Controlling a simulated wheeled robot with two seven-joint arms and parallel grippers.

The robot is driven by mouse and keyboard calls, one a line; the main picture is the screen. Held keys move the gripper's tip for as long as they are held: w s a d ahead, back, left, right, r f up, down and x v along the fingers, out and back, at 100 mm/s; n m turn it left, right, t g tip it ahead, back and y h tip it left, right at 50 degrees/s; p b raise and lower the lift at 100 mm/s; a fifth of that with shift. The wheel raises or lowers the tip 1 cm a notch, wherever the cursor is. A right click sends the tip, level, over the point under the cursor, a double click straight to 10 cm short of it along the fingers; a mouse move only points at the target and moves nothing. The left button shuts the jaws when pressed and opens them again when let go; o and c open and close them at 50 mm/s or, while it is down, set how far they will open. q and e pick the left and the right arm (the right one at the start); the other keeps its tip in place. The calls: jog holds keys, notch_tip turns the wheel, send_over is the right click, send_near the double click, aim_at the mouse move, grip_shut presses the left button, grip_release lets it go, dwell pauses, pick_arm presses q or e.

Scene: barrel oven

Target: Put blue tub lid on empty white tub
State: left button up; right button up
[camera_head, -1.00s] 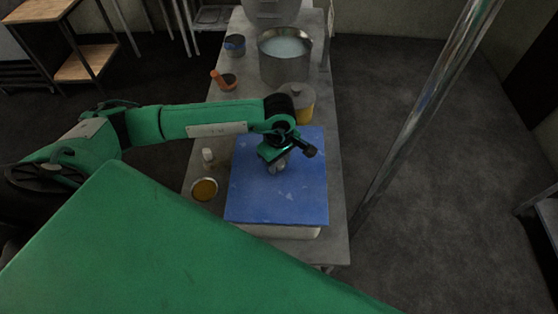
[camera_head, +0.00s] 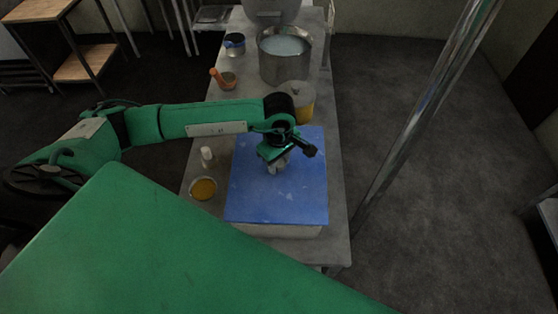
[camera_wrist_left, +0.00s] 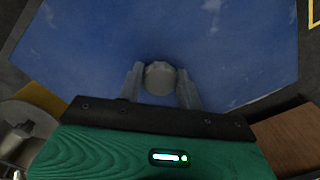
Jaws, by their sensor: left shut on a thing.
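The blue tub lid (camera_head: 275,200) lies flat over the white tub (camera_head: 275,231), whose pale front wall shows below the lid's near edge. The head view does not show clearly whether the lid is fully seated. My left gripper (camera_head: 277,168) is above the lid's middle, shut on its round grey knob. In the left wrist view the knob (camera_wrist_left: 160,78) sits between the two fingers, with the blue lid (camera_wrist_left: 225,55) around it. The tub's inside is hidden by the lid. My right gripper is not in view.
A bowl of yellow-brown contents (camera_head: 203,189) and a small white bottle (camera_head: 207,155) stand left of the tub. A lidded yellow jar (camera_head: 302,108) and a large metal pot (camera_head: 284,60) stand behind. A metal pole (camera_head: 420,110) rises at right.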

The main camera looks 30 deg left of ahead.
pick_arm(q)
jog(key=o, duration=1.3)
jog(key=shift+c, duration=0.2)
jog(key=shift+r, duration=0.1)
jog(key=shift+r, duration=0.35)
notch_tip(320, 180, up, 13)
jog(key=b, duration=0.4)
